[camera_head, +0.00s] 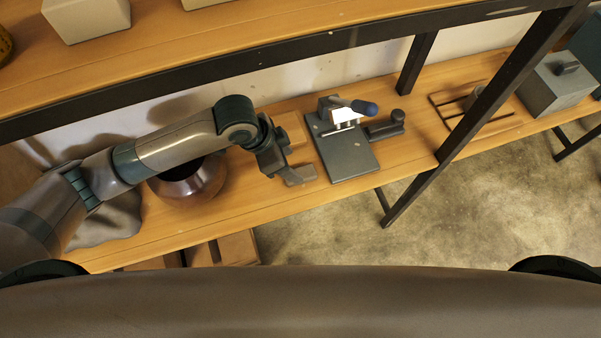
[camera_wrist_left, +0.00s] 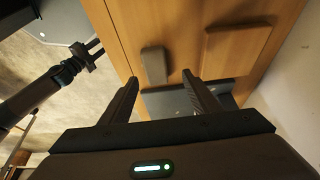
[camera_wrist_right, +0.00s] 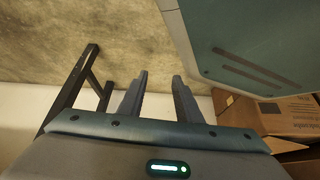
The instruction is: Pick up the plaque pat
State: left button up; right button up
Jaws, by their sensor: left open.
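Two flat pieces lie on the wooden shelf by my left gripper, and I cannot tell for sure which is the plaque pat. One is a wide brown slab (camera_wrist_left: 236,50) towards the wall, partly behind my gripper in the head view (camera_head: 294,127). The other is a small grey-brown rounded block (camera_wrist_left: 154,66) nearer the front edge; it also shows in the head view (camera_head: 300,175). My left gripper (camera_head: 282,156) is open and empty above the shelf, its fingertips short of the small block in the left wrist view. My right gripper (camera_wrist_right: 159,78) is open and empty, away from the shelf.
A grey board with a blue-knobbed tool (camera_head: 350,165) stands just right of my left gripper. A round metallic pot (camera_head: 190,185) sits below my left arm. An upper shelf (camera_head: 230,45) and a dark post (camera_head: 470,125) frame the space. A grey box (camera_head: 555,88) is farther right.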

aim_at(308, 172)
pick_arm(q)
jog(key=shift+s+d+f, duration=0.15)
jog(key=shift+d+f, duration=0.05)
jog(key=shift+f, duration=0.4)
jog(key=shift+s+p+x, duration=0.1)
jog(key=shift+p+x, duration=0.15)
jog(key=shift+x, duration=0.7)
jog(key=shift+s+p+x, duration=0.15)
jog(key=shift+p+x, duration=0.05)
jog(key=shift+x, duration=0.8)
pick_arm(e)
jog(key=s, duration=0.1)
jog(key=s+d, duration=0.1)
jog(key=s+f+g, duration=0.1)
jog(key=shift+s+d, duration=0.2)
jog(key=shift+s, duration=0.05)
jog(key=shift+w+r, duration=0.1)
jog(key=shift+w, duration=0.2)
pick_arm(q)
jog(key=c, duration=1.2)
